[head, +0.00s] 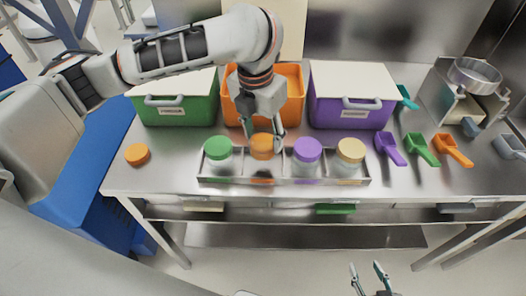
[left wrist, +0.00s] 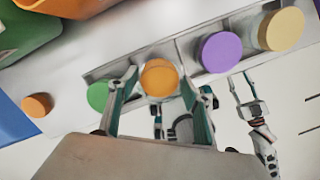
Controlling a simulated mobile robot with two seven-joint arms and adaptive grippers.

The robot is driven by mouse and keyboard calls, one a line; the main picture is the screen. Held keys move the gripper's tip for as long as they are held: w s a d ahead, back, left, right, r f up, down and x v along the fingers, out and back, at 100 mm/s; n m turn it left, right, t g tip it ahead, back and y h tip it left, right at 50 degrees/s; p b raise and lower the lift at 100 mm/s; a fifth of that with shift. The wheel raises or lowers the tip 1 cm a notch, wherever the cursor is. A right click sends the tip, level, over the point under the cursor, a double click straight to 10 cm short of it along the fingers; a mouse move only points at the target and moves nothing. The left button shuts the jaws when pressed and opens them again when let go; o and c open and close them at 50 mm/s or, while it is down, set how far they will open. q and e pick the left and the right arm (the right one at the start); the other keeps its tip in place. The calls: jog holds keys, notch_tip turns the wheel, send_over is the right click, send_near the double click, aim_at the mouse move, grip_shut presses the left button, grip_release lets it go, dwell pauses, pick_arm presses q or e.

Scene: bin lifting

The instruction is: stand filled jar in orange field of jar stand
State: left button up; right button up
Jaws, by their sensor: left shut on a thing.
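The filled jar with an orange lid (head: 262,147) is upright at the second compartment from the left of the jar stand (head: 285,181). An orange patch shows on the stand below it. My left gripper (head: 264,132) is shut on this jar; in the left wrist view its fingers lie on both sides of the orange lid (left wrist: 159,78). The lid is about level with its neighbours; whether the jar's base touches the stand floor is hidden. Jars with green (head: 218,148), purple (head: 307,150) and tan (head: 350,150) lids stand in the other compartments. My right gripper (head: 369,272) is open and empty at the bottom.
A loose orange lid (head: 137,154) lies on the steel table left of the stand. Green (head: 179,112), orange (head: 288,100) and purple (head: 348,112) bins stand behind. Purple, green and orange scoops (head: 391,148) and a metal machine (head: 462,92) are at the right.

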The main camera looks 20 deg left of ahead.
aim_at(263, 150)
pick_arm(q)
jog(key=shift+f, duration=0.75)
jog(key=shift+f+b, duration=0.55)
jog(key=shift+f, duration=1.4)
jog(key=shift+r, duration=0.1)
jog(key=shift+f, duration=0.2)
jog(key=o, duration=1.4)
